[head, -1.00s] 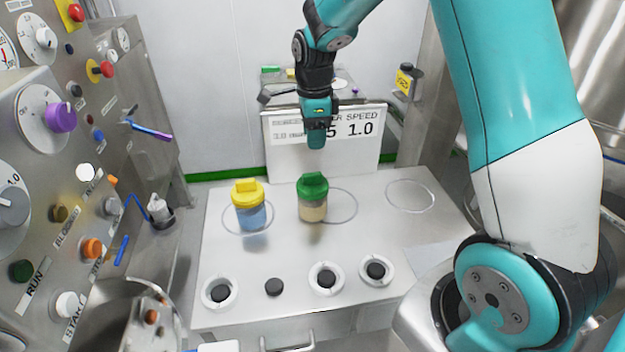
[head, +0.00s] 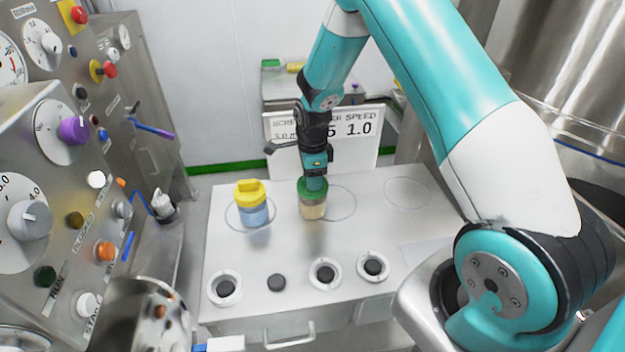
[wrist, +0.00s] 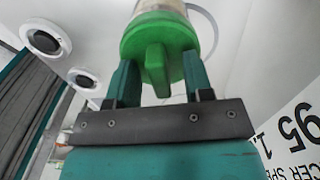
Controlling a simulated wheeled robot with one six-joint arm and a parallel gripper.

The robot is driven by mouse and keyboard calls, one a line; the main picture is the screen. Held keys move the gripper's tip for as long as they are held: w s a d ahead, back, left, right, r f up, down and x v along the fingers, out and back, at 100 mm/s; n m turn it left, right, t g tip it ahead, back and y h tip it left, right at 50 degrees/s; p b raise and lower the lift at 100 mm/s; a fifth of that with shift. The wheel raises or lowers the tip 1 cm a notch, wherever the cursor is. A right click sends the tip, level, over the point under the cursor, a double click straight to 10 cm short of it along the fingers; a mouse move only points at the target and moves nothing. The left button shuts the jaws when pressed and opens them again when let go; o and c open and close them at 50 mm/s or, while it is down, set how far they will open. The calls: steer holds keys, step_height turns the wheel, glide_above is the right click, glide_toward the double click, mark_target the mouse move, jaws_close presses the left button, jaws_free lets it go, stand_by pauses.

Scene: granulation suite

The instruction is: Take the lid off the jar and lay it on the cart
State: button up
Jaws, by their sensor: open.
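A jar (head: 313,211) with clear walls and pale contents stands upright on the cart (head: 340,262). Its green lid (head: 305,187) is on it; in the wrist view the green lid (wrist: 157,38) shows a raised grip bar. My gripper (head: 314,184) is at the lid from above. In the wrist view the two fingers of my gripper (wrist: 156,80) stand apart, one on each side of the grip bar, with gaps visible. A second jar (head: 254,212) with blue contents and a yellow lid (head: 250,192) stands to the left.
Several dark round pieces, most in white rings such as this one (head: 225,288), line the cart's near edge. An empty marked circle (head: 406,193) lies at the right. A sign board (head: 350,135) stands behind the cart. A control panel (head: 75,190) rises at the left.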

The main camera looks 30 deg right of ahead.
jaws_close()
